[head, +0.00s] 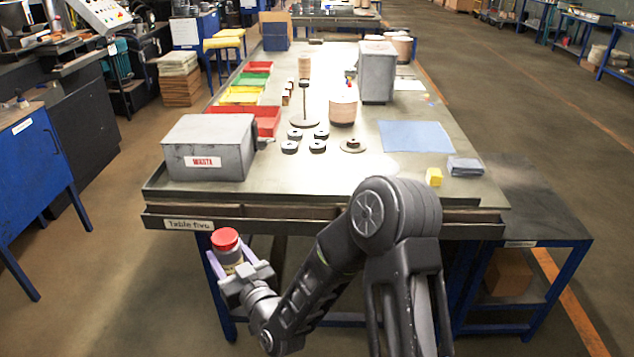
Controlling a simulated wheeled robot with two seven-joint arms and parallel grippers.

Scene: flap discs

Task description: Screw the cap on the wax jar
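The wax jar (229,257) is a small jar with a pale label, held in front of the table's front edge at the left. The red cap (225,238) sits on top of the jar; I cannot tell whether it is screwed tight. My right gripper (235,265), on the arm that comes in from the lower right, has its pale fingers around the jar's body, and the jar stands about upright in it. My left gripper is not in view.
The table (330,190) holds a grey waste box (210,148), several black discs, a spindle stand (304,120), a blue sheet (415,136), a yellow block (433,177) and a grey stack (465,166). Red, green and yellow trays line its left side. Its front middle is clear.

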